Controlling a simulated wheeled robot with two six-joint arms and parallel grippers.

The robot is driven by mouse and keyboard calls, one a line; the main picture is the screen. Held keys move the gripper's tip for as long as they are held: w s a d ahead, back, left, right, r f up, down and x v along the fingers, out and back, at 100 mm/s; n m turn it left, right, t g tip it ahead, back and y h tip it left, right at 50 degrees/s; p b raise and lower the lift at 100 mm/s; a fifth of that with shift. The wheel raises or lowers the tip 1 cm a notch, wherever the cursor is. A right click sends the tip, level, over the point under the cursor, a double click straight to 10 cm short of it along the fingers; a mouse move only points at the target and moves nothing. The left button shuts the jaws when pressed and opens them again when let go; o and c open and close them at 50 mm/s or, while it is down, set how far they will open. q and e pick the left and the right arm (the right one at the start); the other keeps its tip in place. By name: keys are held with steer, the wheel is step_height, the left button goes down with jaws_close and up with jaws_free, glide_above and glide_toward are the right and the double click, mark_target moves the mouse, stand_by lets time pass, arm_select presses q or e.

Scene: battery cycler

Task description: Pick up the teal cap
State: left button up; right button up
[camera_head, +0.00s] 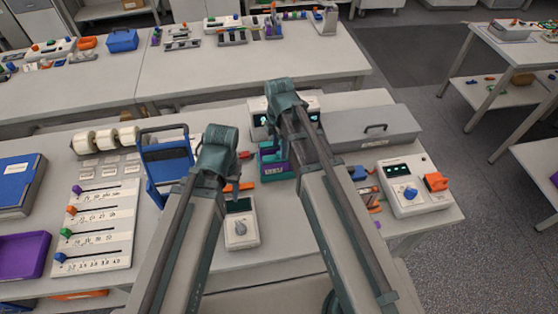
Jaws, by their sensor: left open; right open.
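A teal and purple block-like item (275,169) stands in the middle of the near bench, just left of my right arm and partly hidden by it. I cannot tell whether its teal part is the teal cap, and no separate teal cap shows clearly. My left arm reaches up from the bottom and ends in a dark green joint left of that item. My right arm reaches further, and its end joint is above and beyond the item. The fingers of both grippers are hidden from this view.
A slider panel (98,238), blue rack (168,160) and purple tray (22,256) are on the left. A small dial meter (240,228) lies between my arms. A grey lidded box (372,132) and device with a blue knob (408,192) are right. Another bench (230,75) stands behind.

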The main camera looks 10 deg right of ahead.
arm_select(q)
step_height(320, 180, down, 3)
steer(key=shift+r+b, duration=0.2)
steer(key=shift+b, duration=0.55)
arm_select(e)
step_height(320, 180, down, 2)
steer(key=shift+f, duration=0.25)
arm_select(q)
steer(key=shift+r, duration=0.1)
arm_select(e)
steer(key=shift+r, duration=0.1)
jaws_close()
